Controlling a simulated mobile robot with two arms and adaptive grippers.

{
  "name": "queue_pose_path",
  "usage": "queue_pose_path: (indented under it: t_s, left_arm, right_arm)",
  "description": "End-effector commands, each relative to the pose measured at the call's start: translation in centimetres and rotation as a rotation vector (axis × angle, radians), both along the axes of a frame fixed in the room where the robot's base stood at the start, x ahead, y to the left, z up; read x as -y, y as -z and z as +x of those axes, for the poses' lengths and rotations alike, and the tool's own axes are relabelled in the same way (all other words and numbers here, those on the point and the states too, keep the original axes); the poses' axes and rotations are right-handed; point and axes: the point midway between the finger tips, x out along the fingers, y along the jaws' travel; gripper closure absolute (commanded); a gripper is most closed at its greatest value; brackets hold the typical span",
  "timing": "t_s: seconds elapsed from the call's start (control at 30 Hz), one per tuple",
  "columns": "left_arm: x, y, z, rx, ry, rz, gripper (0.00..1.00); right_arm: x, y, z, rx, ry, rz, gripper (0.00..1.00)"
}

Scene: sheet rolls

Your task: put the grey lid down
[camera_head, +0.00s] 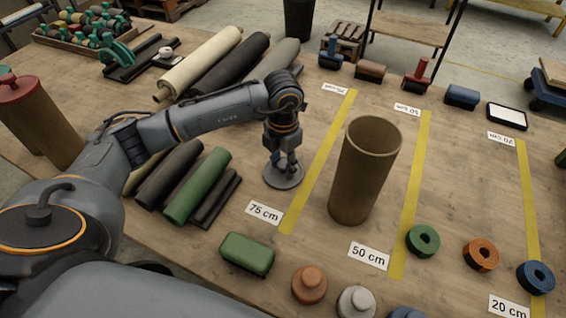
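The grey lid (283,178) is a flat round disc left of the 75 cm yellow strip, at or just above the wooden table top. My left gripper (284,160) points straight down over its middle, with the fingers around the lid's knob; they look closed on it. The fingers hide most of the knob. Whether the disc touches the table is hard to tell. An open brown tube (364,172) stands upright to the right, apart from the lid. My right gripper is not in view.
Green and dark rolls (197,186) lie left of the lid. A green block (247,254) and a copper lid (309,285) are nearer the front. Long rolls (200,62) lie behind my arm. A red-lidded tube (36,120) stands far left.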

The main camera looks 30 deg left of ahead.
Motion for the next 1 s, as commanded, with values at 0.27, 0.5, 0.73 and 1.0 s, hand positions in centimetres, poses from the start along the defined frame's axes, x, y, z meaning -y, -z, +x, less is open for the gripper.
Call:
queue_pose_path:
  t_s: [0.27,0.5,0.73,1.0]
  left_arm:
    - [0.0,0.0,0.0,-0.001,0.0,0.0,0.5]
    - [0.0,-1.6,0.1,0.004,0.0,0.0,0.5]
    - [0.0,-6.5,0.1,0.005,0.001,0.0,0.5]
    - [0.0,-11.2,0.0,0.002,0.0,0.0,0.5]
  right_arm:
    - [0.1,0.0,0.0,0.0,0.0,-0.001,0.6]
    - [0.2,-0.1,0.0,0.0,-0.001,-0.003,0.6]
    - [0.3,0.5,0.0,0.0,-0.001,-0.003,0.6]
    - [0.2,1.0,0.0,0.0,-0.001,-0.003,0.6]
